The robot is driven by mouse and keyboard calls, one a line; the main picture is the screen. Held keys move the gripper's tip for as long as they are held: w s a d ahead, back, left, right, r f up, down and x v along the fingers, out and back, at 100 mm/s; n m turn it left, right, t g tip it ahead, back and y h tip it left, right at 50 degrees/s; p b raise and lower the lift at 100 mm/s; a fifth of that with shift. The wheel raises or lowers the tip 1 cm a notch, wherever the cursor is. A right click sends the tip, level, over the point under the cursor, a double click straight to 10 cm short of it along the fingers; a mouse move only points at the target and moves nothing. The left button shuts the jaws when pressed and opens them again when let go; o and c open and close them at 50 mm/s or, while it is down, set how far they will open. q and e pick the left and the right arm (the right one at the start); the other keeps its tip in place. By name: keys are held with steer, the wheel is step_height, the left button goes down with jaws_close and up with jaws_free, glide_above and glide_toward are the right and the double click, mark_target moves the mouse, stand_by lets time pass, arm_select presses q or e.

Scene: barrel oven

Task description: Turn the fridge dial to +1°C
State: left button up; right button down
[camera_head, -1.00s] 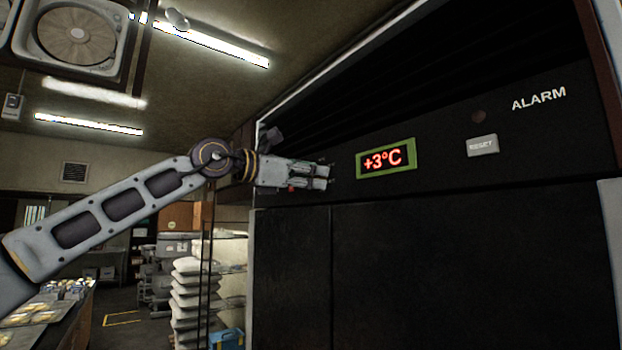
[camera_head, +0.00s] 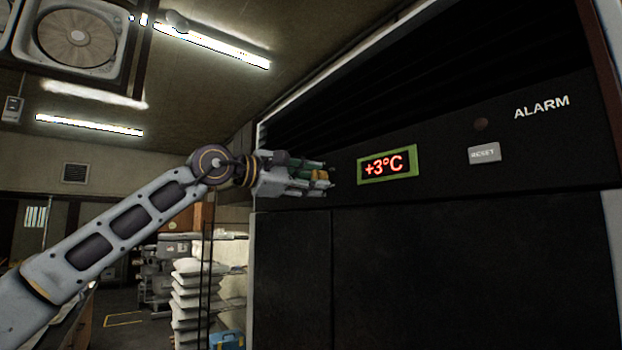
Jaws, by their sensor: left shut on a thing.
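The fridge (camera_head: 430,260) is a large black unit that fills the right half of the view. Its green-framed display (camera_head: 387,165) reads +3°C in red. My left gripper (camera_head: 326,178) reaches in from the left to the fridge's upper panel, just left of the display. It is shut on the dial, which is mostly hidden behind the fingers. My right gripper is not in view.
A RESET button (camera_head: 484,153), a dark round lamp (camera_head: 481,124) and the ALARM label (camera_head: 541,107) are right of the display. Stacked white sacks (camera_head: 193,300) and a shelf rack stand below my left arm. A fan unit (camera_head: 77,38) hangs at the upper left.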

arm_select(q)
steer(key=shift+f, duration=0.1)
stand_by(0.3)
steer(key=o, duration=1)
steer(key=shift+o, duration=0.2)
steer(key=v, duration=1.2)
stand_by(0.4)
